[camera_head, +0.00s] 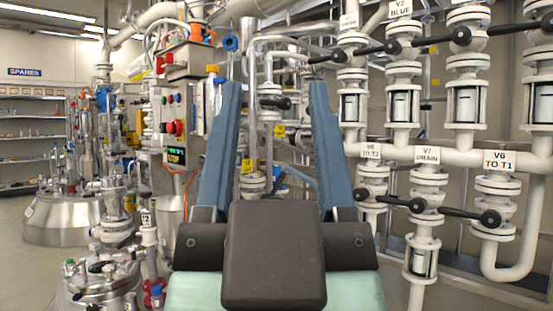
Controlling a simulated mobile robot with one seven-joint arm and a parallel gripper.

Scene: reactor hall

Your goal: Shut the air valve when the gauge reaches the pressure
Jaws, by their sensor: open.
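My gripper (275,88) is open in the head view, its two blue fingers spread wide and pointing up and away from me. Nothing is held between them; pipes and a small black-handled valve (275,103) show behind the gap. I cannot pick out a valve marked as the air valve. A blue-and-yellow fitting (213,82) stands just left of the left finger, and a blue round part (231,43) is above it. A small lit display (176,155) sits on the control box at left, its digits too small to read surely. No dial gauge is clearly visible.
White pipes with black lever valves fill the right, with labels such as V7 DRAIN (427,157) and V6 TO T1 (498,160). A control box (176,95) with a red button stands left. Steel vessels (62,220) and SPARES shelves (32,120) are farther left. Some floor is open at far left.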

